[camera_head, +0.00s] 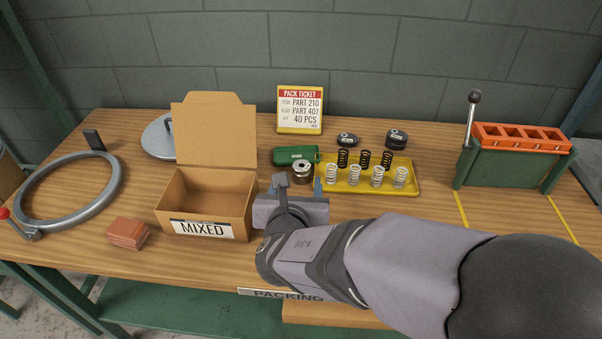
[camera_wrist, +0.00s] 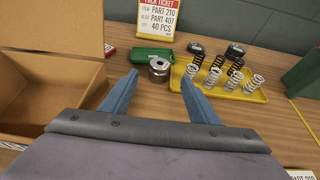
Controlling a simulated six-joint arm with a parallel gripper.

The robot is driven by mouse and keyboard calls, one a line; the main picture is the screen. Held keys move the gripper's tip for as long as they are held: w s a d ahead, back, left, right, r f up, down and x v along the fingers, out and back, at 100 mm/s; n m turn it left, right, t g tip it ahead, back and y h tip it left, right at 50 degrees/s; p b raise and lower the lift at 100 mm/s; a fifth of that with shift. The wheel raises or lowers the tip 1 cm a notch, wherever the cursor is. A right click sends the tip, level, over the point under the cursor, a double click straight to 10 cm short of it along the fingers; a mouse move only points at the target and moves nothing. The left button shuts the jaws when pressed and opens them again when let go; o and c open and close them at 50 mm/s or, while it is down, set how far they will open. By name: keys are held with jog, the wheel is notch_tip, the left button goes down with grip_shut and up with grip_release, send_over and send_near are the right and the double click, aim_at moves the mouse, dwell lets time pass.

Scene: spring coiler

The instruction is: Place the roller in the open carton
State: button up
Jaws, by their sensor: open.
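The roller (camera_head: 302,172) is a short silver metal cylinder with a dark hole in its top. It stands upright on the wooden bench, just in front of a green case. In the wrist view the roller (camera_wrist: 159,70) is ahead of my fingers, near the middle of the gap between them. The open carton (camera_head: 207,197) is brown cardboard labelled MIXED, with its flap standing up at the back; it looks empty. My gripper (camera_head: 298,184) is open and empty, between the carton and the yellow tray. Its two blue fingers (camera_wrist: 158,97) are spread apart.
A yellow tray (camera_head: 412,189) with several black and white springs lies right of the roller. The green case (camera_head: 284,156) is behind it. A pack ticket sign (camera_head: 300,109) stands at the back.

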notch_tip(320, 180, up, 17)
jog(key=s+a+f+m+g+y+p, duration=0.1)
jog(key=s+a+f+m+g+y, duration=0.15)
jog(key=a, duration=0.35)
jog(key=s+a+f+m+g+y+p, duration=0.1)
jog(key=s+a+m+g+y, duration=0.1)
jog(key=s+a+m+y, duration=0.3)
jog(key=w+a+r+m+t+y+p, duration=0.1)
jog(key=w+a+r+m, duration=0.15)
jog(key=r+m, duration=0.2)
jog(key=w+a+r+m+t+y, duration=0.2)
jog(key=w+r+m, duration=0.2)
jog(key=m, duration=0.2)
jog(key=m+t+h+p, duration=0.2)
jog(key=m+h, duration=0.8)
jog(key=m, duration=0.7)
send_over(301, 168)
jog(key=s, duration=0.6)
notch_tip(301, 168, down, 4)
jog(key=r, duration=0.1)
jog(key=shift+m+g+h, duration=0.25)
jog(key=shift+m+g, duration=0.1)
jog(key=shift+m, duration=0.15)
notch_tip(301, 168, down, 21)
jog(key=shift+w+d+r, duration=0.1)
jog(key=shift+d, duration=0.05)
jog(key=shift+f, duration=0.25)
jog(key=shift+x, duration=3.7)
jog(key=shift+r, duration=0.2)
grip_shut()
